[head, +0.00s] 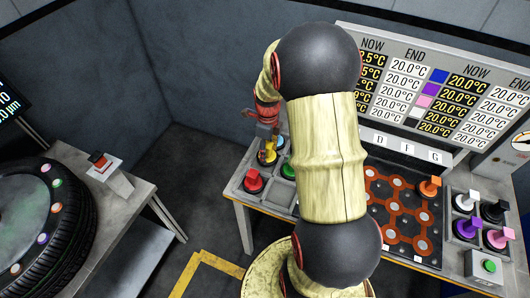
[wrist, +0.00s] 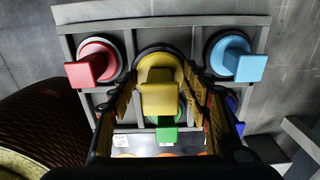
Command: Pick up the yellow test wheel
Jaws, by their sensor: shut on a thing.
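The yellow test wheel (wrist: 159,97) sits in the middle back slot of a grey holder tray (wrist: 130,24) in the wrist view. It has a round yellow base with a square knob on top and a dark ring around it. My gripper (wrist: 160,100) is shut on it, with one finger on each side of the knob. In the head view my gripper (head: 268,138) is at the table's left end over the yellow wheel (head: 268,155). Whether the wheel is lifted off the tray cannot be told.
A red wheel (wrist: 96,62) and a light blue wheel (wrist: 236,62) flank it closely. A green wheel (wrist: 167,130) is just in front. A board with an orange pattern (head: 377,183) and a temperature display (head: 437,80) are to the right. A tyre (head: 72,235) lies at left.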

